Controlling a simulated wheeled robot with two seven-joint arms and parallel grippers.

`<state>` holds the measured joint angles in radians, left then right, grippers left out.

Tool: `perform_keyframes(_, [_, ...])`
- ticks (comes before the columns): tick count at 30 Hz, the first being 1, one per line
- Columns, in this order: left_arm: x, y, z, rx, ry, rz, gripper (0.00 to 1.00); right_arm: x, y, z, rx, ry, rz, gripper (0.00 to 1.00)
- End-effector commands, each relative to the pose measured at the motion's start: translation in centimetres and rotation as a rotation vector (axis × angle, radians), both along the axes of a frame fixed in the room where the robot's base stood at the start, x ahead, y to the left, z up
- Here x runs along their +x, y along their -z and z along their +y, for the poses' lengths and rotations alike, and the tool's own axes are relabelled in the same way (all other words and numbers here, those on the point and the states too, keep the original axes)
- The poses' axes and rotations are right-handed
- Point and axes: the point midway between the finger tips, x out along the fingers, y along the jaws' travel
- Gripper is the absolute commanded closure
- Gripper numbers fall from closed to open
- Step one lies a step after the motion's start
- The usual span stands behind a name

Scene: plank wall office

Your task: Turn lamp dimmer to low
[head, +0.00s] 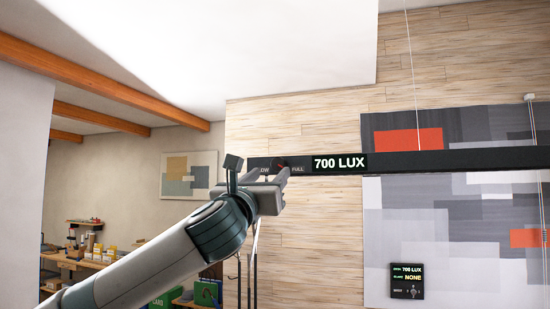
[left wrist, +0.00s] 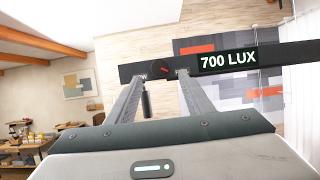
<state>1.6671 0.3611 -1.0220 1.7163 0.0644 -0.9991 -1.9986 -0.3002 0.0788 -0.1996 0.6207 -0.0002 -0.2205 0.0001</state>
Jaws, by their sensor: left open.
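The lamp is a long black bar (head: 440,161) hung across the head view, with a lit "700 LUX" readout (head: 339,163). Its round dark dimmer knob (left wrist: 156,71) with a red pointer sits left of the readout in the left wrist view. In the head view the knob is partly hidden behind my gripper, between a partly covered "LOW" label and a "FULL" label (head: 297,169). My left gripper (left wrist: 160,80) is open, its fingers on either side of the knob. I cannot tell whether they touch it. My right gripper is in neither view.
A small black panel (head: 407,281) on the wall reads "700 LUX" and "NONE". A thin cord (head: 412,75) rises from the bar. Dark straps hang below my gripper. A cluttered desk (head: 75,262) stands far left. The space below the bar's middle looks clear.

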Motion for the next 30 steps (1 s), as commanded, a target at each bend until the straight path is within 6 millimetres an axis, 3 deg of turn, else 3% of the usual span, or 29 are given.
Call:
perform_keyframes(1, [0.9,-0.8,-0.3,-0.001,0.000,0.004,0.53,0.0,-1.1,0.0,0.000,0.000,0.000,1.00])
perform_keyframes(9, [3.8,-1.9,-1.2,0.000,0.000,0.002,0.53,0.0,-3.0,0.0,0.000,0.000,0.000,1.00])
perform_keyframes(24, [4.7,-2.0,-1.5,0.000,0.000,0.000,0.53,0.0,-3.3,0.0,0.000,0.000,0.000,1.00])
perform_keyframes(29, [4.7,-2.0,-1.5,0.000,0.000,0.000,0.91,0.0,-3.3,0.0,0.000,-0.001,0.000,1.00])
perform_keyframes(30, [4.7,-2.0,-1.5,0.000,0.000,0.000,0.94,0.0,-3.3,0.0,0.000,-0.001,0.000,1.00])
